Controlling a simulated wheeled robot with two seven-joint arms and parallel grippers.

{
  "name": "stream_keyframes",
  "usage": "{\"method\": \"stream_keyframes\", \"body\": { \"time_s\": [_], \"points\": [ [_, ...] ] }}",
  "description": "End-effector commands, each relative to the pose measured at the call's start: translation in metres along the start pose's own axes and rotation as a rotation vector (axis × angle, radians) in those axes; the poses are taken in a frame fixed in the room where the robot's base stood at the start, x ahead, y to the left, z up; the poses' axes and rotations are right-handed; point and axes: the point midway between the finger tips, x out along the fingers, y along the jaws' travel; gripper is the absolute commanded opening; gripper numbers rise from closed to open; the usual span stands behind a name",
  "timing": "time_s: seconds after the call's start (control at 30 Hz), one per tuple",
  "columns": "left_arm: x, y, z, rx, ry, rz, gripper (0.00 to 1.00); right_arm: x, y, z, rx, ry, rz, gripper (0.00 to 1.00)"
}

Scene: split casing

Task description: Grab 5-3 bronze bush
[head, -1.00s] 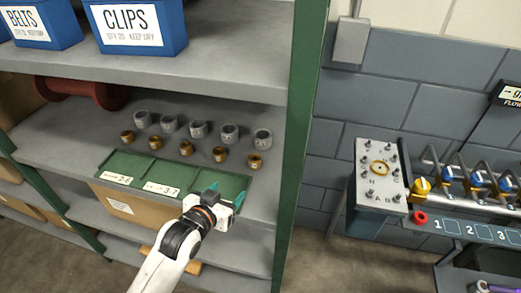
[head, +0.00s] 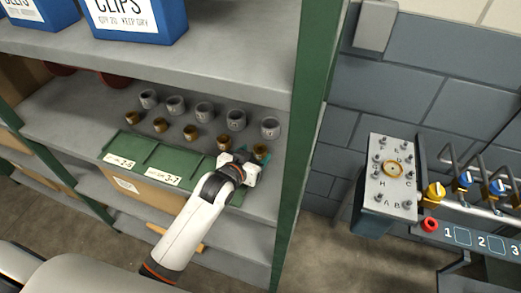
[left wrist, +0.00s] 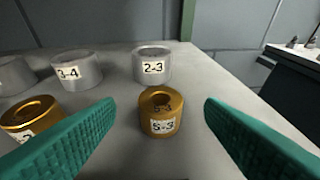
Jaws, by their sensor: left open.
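A bronze bush labelled 5-3 (left wrist: 161,112) stands upright on the shelf in the left wrist view, between the two green fingers of my left gripper (left wrist: 161,130). The fingers are apart and do not touch it. In the head view that bush (head: 260,151) is the rightmost of the bronze row, just beyond my left gripper (head: 248,160). Another bronze bush (left wrist: 32,118) stands to its left, its label partly hidden by the left finger. My right gripper is not in view.
Grey rings stand behind the bronze bushes, one marked 2-3 (left wrist: 152,66) and one marked 3-4 (left wrist: 77,70). A green divided tray (head: 150,155) lies at the shelf's front. A green post (head: 300,130) borders the shelf's right side. A pale block with studs (head: 391,175) stands further right.

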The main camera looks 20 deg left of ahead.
Motion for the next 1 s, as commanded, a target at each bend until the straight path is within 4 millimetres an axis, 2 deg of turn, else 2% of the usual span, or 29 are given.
{"method": "stream_keyframes", "body": {
  "time_s": [0.17,0.4,0.7,0.77,1.0],
  "points": [
    [0.019,-0.001,-0.002,-0.001,0.002,0.0,0.63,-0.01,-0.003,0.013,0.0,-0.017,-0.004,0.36],
    [0.046,-0.001,-0.005,0.0,-0.001,0.0,0.63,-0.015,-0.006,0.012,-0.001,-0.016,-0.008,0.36],
    [0.05,-0.001,-0.006,0.0,0.0,0.0,0.63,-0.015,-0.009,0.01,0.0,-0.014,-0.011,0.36],
    [0.05,-0.001,-0.006,0.0,0.0,0.0,0.55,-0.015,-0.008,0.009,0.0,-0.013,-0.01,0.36],
    [0.049,-0.001,-0.006,0.0,0.0,0.0,0.16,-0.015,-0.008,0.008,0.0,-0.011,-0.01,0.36]
  ]
}}
